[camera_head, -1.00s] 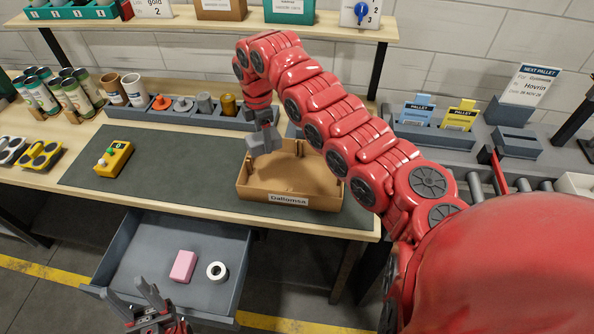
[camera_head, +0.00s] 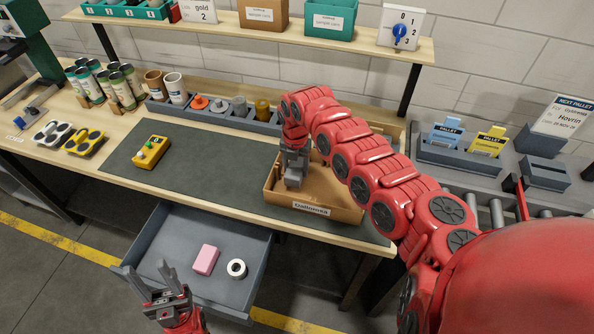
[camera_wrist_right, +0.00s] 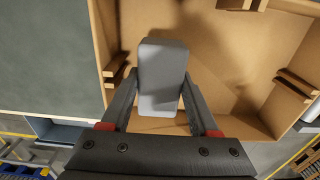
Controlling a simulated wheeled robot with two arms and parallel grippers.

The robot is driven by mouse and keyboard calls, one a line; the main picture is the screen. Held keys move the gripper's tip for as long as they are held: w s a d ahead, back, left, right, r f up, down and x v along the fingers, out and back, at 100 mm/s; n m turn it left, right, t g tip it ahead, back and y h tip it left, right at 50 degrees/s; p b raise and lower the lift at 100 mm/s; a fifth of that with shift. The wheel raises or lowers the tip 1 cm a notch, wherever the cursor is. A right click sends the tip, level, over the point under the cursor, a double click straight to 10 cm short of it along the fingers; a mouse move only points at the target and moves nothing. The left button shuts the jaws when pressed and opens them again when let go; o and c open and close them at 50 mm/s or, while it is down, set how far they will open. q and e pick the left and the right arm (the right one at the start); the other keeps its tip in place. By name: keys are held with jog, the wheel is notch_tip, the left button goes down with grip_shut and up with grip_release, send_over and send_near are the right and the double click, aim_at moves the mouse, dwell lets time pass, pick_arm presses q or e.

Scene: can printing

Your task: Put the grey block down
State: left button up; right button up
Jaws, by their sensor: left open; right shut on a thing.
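The grey block (camera_wrist_right: 162,75) is held between the fingers of my right gripper (camera_wrist_right: 158,92), which is shut on it. In the head view the right gripper (camera_head: 294,165) is over the left part of the open cardboard box (camera_head: 342,214), with the block (camera_head: 294,179) at the level of the box opening. I cannot tell whether the block touches the box floor. The box also shows beneath the block in the right wrist view (camera_wrist_right: 225,50). My left gripper (camera_head: 150,277) is open and empty in front of the open drawer.
The drawer (camera_head: 150,240) holds a pink block (camera_head: 205,259) and a white ring (camera_head: 236,268). A yellow button box (camera_head: 151,151) sits on the dark mat (camera_head: 215,165). A rack of inks (camera_head: 225,120) and several cans (camera_head: 120,88) stand behind.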

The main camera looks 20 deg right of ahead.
aim_at(296, 174)
notch_tip(296, 174, down, 2)
jog(key=shift+f+p, duration=0.2)
jog(key=shift+p, duration=0.1)
jog(key=shift+f, duration=0.3)
jog(key=o, duration=1.3)
jog(key=shift+r, duration=0.15)
jog(key=shift+r, duration=0.2)
notch_tip(296, 174, up, 11)
jog(key=b, duration=0.4)
jog(key=shift+f, duration=0.15)
jog(key=shift+r, duration=0.45)
